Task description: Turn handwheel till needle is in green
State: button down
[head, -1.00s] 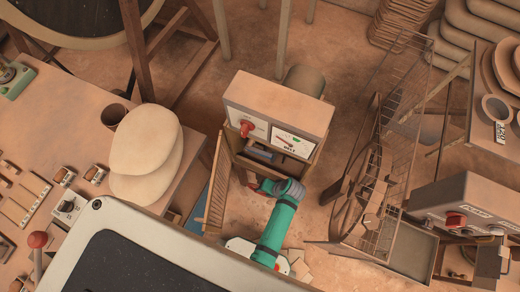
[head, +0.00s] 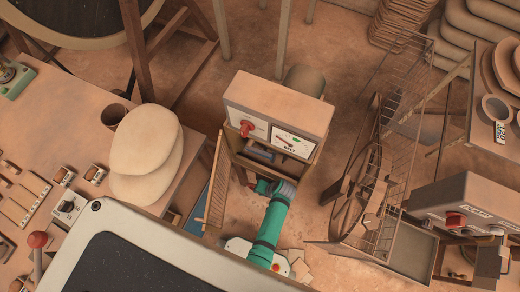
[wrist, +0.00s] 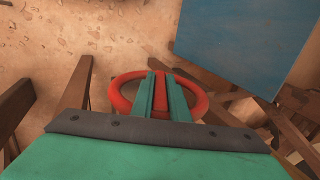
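The red handwheel (wrist: 197,97) lies under the fingers in the wrist view, its rim showing to both sides of them. My gripper (wrist: 160,84) has its two green fingers closed on either side of a red bar of the wheel, with no clear gap. In the head view my gripper (head: 264,187) is low in front of the control box (head: 279,103), and the wheel is mostly hidden there. The dial (head: 293,141) is on the right of the box's front, above a label reading BELT. Its needle and green zone are too small to read surely.
A red knob (head: 247,128) sits left of the dial. An open slatted door (head: 217,185) stands left of my arm. A wire cage with a large wheel (head: 357,190) stands to the right. A blue panel (wrist: 240,38) fills the wrist view's upper right.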

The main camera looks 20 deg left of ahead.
jog(key=shift+r+y, duration=0.1)
jog(key=shift+y, duration=0.2)
jog(key=shift+w+d+y, duration=0.15)
jog(key=shift+w+y, duration=0.05)
jog(key=shift+y, duration=0.6)
jog(key=y, duration=0.4)
jog(key=shift+w, duration=0.2)
jog(key=shift+y, duration=1.2)
jog(key=shift+s+t+y, duration=0.2)
jog(key=shift+t+y, duration=0.1)
jog(key=shift+y, duration=0.2)
jog(key=shift+w, duration=0.1)
